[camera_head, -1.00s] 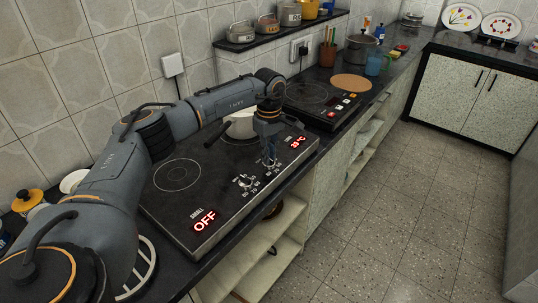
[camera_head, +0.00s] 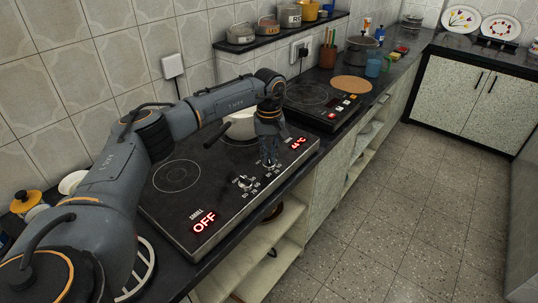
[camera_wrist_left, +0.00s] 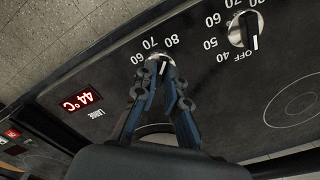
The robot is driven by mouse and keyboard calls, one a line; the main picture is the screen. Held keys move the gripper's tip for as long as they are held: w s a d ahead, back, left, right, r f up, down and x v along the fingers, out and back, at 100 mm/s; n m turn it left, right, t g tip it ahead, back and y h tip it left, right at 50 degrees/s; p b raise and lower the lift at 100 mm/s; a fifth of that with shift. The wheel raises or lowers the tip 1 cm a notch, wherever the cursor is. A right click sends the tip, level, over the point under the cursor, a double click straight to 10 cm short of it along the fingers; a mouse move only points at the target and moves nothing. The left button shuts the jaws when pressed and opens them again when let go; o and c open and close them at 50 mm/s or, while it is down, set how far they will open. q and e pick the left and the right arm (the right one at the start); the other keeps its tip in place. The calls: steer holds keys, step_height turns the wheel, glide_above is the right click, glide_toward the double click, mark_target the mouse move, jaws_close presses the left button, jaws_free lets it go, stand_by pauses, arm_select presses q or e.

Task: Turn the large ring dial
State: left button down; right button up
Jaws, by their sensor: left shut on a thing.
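The large ring dial (camera_wrist_left: 155,63) is a silver knob with a dark pointer on the black cooktop (camera_head: 185,208), beside the LARGE label. My left gripper (camera_wrist_left: 160,72) is shut on this dial; it also shows from above in the head view (camera_head: 269,160), where it hides most of the dial. The red display (camera_head: 298,143) by it reads 44 °C; it is upside down in the wrist view (camera_wrist_left: 82,102). The small dial (camera_head: 244,182) is to the left and its display (camera_head: 204,221) reads OFF. My right gripper is not in view.
A white pot (camera_head: 240,126) stands on the cooktop's back ring, behind my left gripper. The wall and a shelf (camera_head: 280,31) bound the back.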

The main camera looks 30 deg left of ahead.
mark_target(269, 159)
arm_select(q)
steer(key=shift+w+r, duration=0.1)
steer(key=shift+r, duration=0.05)
steer(key=c, duration=1.4)
jaws_free()
step_height(269, 159, up, 12)
